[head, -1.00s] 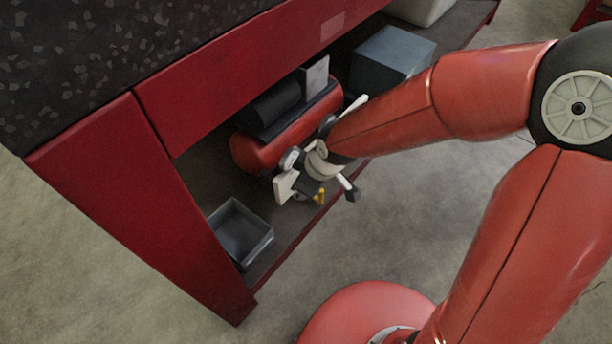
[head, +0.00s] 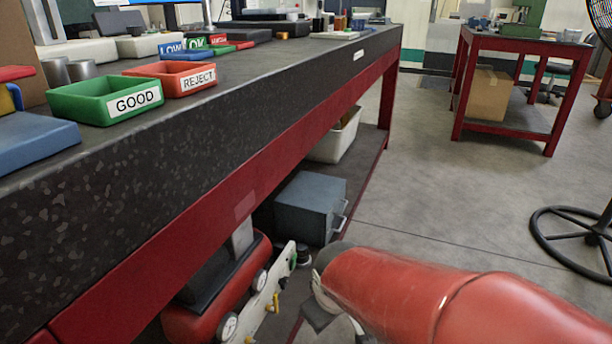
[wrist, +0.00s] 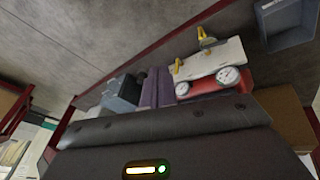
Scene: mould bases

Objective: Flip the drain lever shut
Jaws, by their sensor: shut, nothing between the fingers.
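A red compressor tank (head: 203,318) lies on the lower shelf under the bench, with a white panel (head: 289,268) carrying gauges and yellow levers. One yellow lever (head: 276,302) shows on the panel in the head view. The wrist view shows the panel (wrist: 212,58), one yellow lever (wrist: 178,66) at its left end and another (wrist: 200,33) beside a dark fitting at its upper edge. I cannot tell which is the drain lever. My gripper (head: 318,315) is shut and empty, right of the panel and partly cut off below; its fingertips are unclear.
A blue-grey box (head: 310,208) and a white bin (head: 336,140) stand farther along the lower shelf. The bench's red front rail (head: 205,229) runs above the tank. A grey open tray (wrist: 287,22) shows in the wrist view. Floor (head: 450,210) to the right is open.

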